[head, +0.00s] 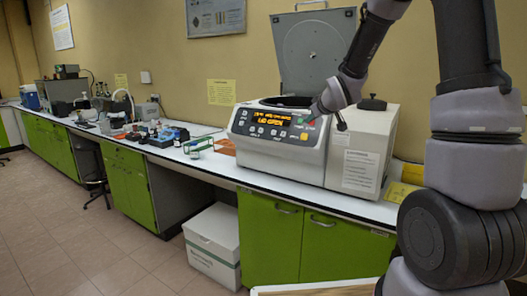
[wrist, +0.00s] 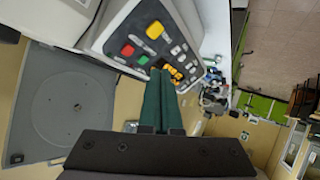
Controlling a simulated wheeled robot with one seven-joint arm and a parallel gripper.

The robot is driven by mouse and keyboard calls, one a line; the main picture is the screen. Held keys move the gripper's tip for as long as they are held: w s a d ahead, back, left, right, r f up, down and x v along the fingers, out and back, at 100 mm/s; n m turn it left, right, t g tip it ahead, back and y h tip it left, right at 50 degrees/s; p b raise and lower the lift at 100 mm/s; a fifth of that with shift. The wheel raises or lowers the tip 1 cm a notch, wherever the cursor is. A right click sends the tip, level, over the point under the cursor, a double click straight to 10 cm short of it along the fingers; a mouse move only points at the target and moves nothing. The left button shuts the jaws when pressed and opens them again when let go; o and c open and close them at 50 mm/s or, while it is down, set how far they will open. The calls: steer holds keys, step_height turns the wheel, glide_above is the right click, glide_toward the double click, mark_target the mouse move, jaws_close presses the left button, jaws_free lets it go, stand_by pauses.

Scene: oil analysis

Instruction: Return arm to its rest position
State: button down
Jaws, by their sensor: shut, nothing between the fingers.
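My arm reaches in from the right of the head view, bent over the bench. My gripper (head: 312,112) is at the upper right of the centrifuge's front panel, by its buttons. In the wrist view my gripper (wrist: 164,78) shows two dark green fingers shut together with nothing between them. Their tips are close to the panel buttons; I cannot tell whether they touch. The centrifuge (head: 265,155) stands on the bench with its lid (head: 312,55) raised. Its display is lit in orange. The panel also shows in the wrist view (wrist: 130,38), with red, yellow and green buttons.
The white bench (head: 225,166) runs along the wall over green cabinets (head: 270,238). Small lab items (head: 165,135) crowd it left of the centrifuge. A white box (head: 213,245) stands on the floor below. The floor (head: 80,245) at left is largely clear.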

steer(key=s+d+r+m+g, duration=0.1)
steer(key=s+d+r+m, duration=0.15)
steer(key=s, duration=0.55)
steer(key=s+d+r+m+g+h, duration=0.1)
steer(key=s+r+m, duration=0.25)
steer(key=s, duration=0.35)
steer(key=s+d+r+m+g, duration=0.15)
steer(key=s+r, duration=0.25)
steer(key=s, duration=0.4)
steer(key=s+a+m+g+y, duration=0.1)
steer(key=s+a+m, duration=0.1)
steer(key=s, duration=0.9)
steer(key=shift+s+a+r, duration=0.2)
steer(key=shift+r, duration=0.15)
steer(key=shift+m, duration=0.25)
